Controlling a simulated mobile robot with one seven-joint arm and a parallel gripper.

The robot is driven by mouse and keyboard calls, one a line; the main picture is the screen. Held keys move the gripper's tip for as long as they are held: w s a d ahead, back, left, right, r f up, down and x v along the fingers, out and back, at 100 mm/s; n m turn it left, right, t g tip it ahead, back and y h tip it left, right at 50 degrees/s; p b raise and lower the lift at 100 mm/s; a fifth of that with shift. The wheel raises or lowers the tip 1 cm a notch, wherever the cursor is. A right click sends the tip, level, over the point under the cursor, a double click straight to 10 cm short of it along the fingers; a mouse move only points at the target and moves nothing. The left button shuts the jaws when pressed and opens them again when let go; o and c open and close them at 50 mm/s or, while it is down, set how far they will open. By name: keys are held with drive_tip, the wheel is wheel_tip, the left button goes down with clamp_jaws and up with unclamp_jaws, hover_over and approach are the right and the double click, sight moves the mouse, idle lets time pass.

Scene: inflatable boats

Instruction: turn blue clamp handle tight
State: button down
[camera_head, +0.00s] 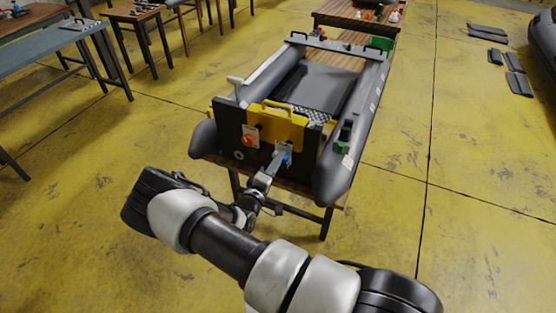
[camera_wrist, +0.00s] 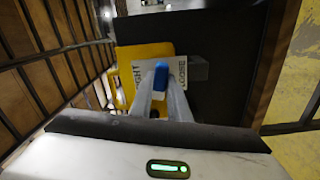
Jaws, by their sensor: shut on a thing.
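The blue clamp handle (camera_wrist: 161,75) sits between my gripper's fingertips (camera_wrist: 161,92) in the wrist view, in front of a white label plate (camera_wrist: 194,69) with black lettering on the yellow plate (camera_wrist: 130,58). In the head view the blue handle (camera_head: 287,159) shows small at my gripper (camera_head: 279,162), right of the orange-red knob (camera_head: 249,141). My gripper is shut on the blue handle. The yellow plate (camera_head: 277,124) is mounted over the dark transom of the grey inflatable boat (camera_head: 339,179). The fingers hide part of the handle and the label.
The boat rests on a wooden table (camera_head: 302,190) with dark legs. A green fitting (camera_head: 343,135) is on its right tube. Other tables, such as the blue-grey one (camera_head: 50,48), stand at the left. The yellow floor (camera_head: 470,150) at the right is mostly clear.

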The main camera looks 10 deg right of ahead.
drive_tip(key=m, duration=0.5)
drive_tip(key=shift+p, duration=0.35)
drive_tip(key=shift+m, duration=0.3)
drive_tip(key=m+p, duration=0.3)
drive_tip(key=m, duration=0.3)
drive_tip(key=shift+m+p, duration=0.3)
drive_tip(key=shift+p, duration=0.1)
drive_tip(key=shift+s+f, duration=0.1)
drive_tip(key=shift+f, duration=0.2)
drive_tip(key=c, duration=1.3)
unclamp_jaws()
drive_tip(key=shift+r, duration=0.1)
drive_tip(key=shift+p+v, duration=0.75)
drive_tip(key=shift+v, duration=3.2)
